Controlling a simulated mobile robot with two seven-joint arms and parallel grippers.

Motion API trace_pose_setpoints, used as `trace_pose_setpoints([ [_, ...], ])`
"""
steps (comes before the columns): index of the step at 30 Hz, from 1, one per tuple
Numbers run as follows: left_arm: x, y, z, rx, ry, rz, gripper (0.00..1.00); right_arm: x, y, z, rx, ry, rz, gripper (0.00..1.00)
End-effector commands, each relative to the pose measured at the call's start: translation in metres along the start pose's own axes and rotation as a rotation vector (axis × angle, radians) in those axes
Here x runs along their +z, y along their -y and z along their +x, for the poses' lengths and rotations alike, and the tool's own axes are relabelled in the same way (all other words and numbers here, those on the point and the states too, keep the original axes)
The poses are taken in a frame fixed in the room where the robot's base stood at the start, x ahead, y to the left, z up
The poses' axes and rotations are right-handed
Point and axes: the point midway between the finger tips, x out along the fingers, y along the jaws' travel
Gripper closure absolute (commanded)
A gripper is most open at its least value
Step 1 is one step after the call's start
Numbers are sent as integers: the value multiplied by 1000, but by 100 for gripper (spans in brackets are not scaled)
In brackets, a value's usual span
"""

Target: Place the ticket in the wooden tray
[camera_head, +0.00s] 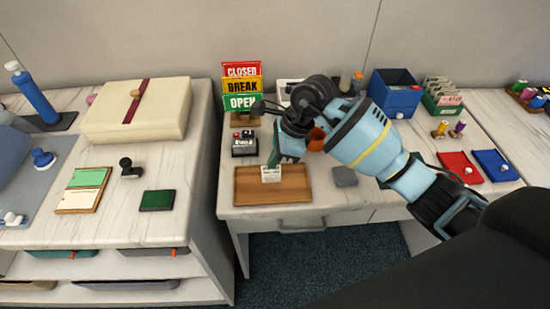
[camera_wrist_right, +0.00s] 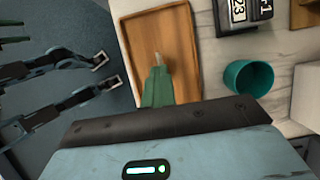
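The ticket (camera_head: 271,174) is a small white card with print, held upright over the wooden tray (camera_head: 245,190). My right gripper (camera_head: 273,161) comes in from above and is shut on the ticket's upper edge. In the right wrist view, the green fingers (camera_wrist_right: 158,78) are together and the ticket (camera_wrist_right: 158,58) shows as a thin pale sliver over the tray (camera_wrist_right: 139,35). I cannot tell whether its lower edge touches the tray floor. The tray holds nothing else that I can see. My left gripper (camera_wrist_right: 104,71) shows only in the wrist view, off the table, fingers apart and empty.
A teal cup (camera_wrist_right: 248,78) is close by in the wrist view. A grey block (camera_head: 345,176) lies right of the tray.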

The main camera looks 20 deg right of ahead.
Motion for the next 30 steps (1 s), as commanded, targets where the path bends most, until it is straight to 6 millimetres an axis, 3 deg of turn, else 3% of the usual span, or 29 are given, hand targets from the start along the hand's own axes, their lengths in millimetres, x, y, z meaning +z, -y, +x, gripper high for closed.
trace_pose_setpoints([
  [14, 4, 0, 0, 1, 8, 0, 58, -4, 0, 9, -1, 0, 0, 100],
  [19, 4, 0, 0, 1, 7, 0, 58, -3, 0, 8, -2, 1, 0, 80],
  [30, 0, 0, -1, 0, 2, 1, 58, -1, 0, 1, -3, 1, -1, 80],
])
